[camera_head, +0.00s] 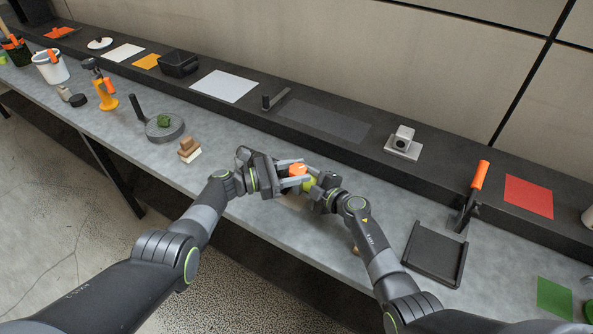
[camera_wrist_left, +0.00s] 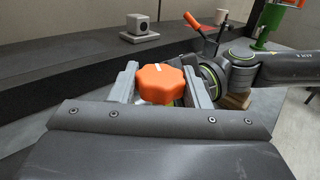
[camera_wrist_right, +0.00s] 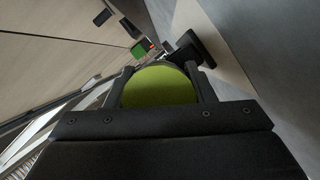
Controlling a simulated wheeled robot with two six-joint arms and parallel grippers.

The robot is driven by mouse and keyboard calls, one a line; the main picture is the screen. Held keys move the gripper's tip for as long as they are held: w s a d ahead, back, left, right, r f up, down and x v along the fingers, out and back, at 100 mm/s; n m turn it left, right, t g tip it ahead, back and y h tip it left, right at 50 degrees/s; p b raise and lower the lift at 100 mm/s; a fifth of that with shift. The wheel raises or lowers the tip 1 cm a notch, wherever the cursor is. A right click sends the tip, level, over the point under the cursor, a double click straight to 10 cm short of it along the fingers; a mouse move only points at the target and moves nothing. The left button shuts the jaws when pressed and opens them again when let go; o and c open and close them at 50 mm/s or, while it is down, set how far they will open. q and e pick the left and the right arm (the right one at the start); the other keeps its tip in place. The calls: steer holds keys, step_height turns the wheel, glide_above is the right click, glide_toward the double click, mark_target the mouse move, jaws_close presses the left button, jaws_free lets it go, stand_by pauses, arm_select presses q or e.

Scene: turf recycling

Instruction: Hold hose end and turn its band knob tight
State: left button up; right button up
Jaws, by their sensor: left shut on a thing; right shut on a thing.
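The orange band knob (camera_head: 297,170) is between the fingers of my left gripper (camera_head: 294,168) above the middle of the bench. In the left wrist view the lobed knob (camera_wrist_left: 160,84), with a white mark on top, sits between the two grey fingers, which are shut on it. The yellow-green hose end (camera_head: 309,184) is right beside the knob, in my right gripper (camera_head: 313,186). In the right wrist view the rounded green hose end (camera_wrist_right: 158,87) fills the space between the fingers. The band itself is mostly hidden by the grippers.
The grey bench (camera_head: 230,165) runs along a dark raised shelf (camera_head: 330,122). A grey block on a plate (camera_head: 403,142) stands on the shelf. A black tray (camera_head: 435,254) and an orange-handled tool (camera_head: 479,178) are at right. A round grey dish (camera_head: 165,129) and stacked blocks (camera_head: 189,150) are at left.

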arm_select(q)
steer(key=o, duration=1)
steer(key=shift+f, duration=0.1)
steer(key=shift+c, duration=0.2)
steer(key=shift+a, duration=0.1)
steer(key=s+a, duration=0.2)
steer(key=a, duration=0.9)
steer(key=shift+s+a, duration=0.15)
steer(key=shift+a, duration=0.2)
